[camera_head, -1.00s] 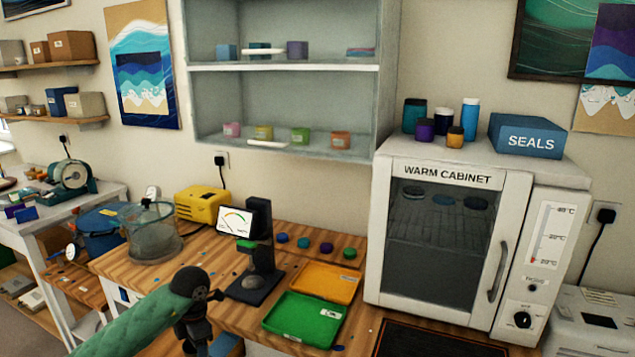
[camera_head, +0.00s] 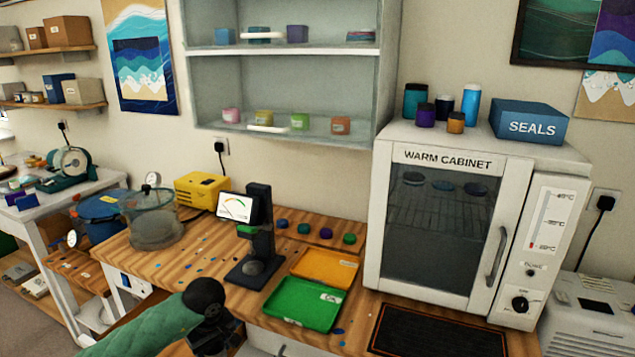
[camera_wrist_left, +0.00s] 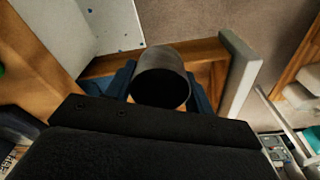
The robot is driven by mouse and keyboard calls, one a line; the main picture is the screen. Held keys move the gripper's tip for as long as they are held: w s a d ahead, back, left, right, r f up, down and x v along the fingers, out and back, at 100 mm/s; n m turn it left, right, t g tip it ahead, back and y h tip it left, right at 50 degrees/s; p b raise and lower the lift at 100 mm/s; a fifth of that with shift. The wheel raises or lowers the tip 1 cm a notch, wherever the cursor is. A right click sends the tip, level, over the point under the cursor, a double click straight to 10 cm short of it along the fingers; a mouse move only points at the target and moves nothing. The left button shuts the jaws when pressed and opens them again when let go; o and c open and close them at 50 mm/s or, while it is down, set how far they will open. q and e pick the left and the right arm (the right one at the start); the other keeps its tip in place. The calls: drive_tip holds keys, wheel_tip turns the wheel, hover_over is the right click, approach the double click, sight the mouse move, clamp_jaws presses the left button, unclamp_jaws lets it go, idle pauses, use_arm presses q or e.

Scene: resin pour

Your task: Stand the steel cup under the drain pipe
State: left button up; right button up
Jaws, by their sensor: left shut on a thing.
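My left gripper (camera_head: 213,338) is low at the front of the bench in the head view, partly cut off by the bottom edge. In the left wrist view it is shut on the steel cup (camera_wrist_left: 163,62), a dark grey cylinder between two blue fingers (camera_wrist_left: 118,82). The cup's round dark opening faces the camera. The cup cannot be made out in the head view. I cannot pick out a drain pipe in either view. My right gripper is not in view.
The wooden bench holds a clear-walled pot (camera_head: 152,222), a meter stand (camera_head: 258,240), a green tray (camera_head: 303,304), an orange tray (camera_head: 325,268) and the warm cabinet (camera_head: 445,225). A blue vessel (camera_head: 102,213) stands left. In the wrist view, a pale upright edge (camera_wrist_left: 240,78) lies right of the cup.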

use_arm(q)
drive_tip(key=m, duration=0.1)
drive_tip(key=s+d+m, duration=0.1)
drive_tip(key=m, duration=0.1)
drive_tip(key=shift+s+d+r+m+h, duration=0.15)
drive_tip(key=shift+s+d+r+m, duration=0.4)
drive_tip(key=shift+m, duration=0.4)
drive_tip(key=shift+s+d+r+m+h, duration=0.2)
drive_tip(key=shift+s+d+r+m, duration=0.1)
drive_tip(key=shift+d+m, duration=0.6)
drive_tip(key=shift+s+d+r+m+h, duration=0.15)
drive_tip(key=shift+s+d+r+m, duration=0.3)
drive_tip(key=shift+m, duration=0.6)
drive_tip(key=shift+d+f, duration=0.15)
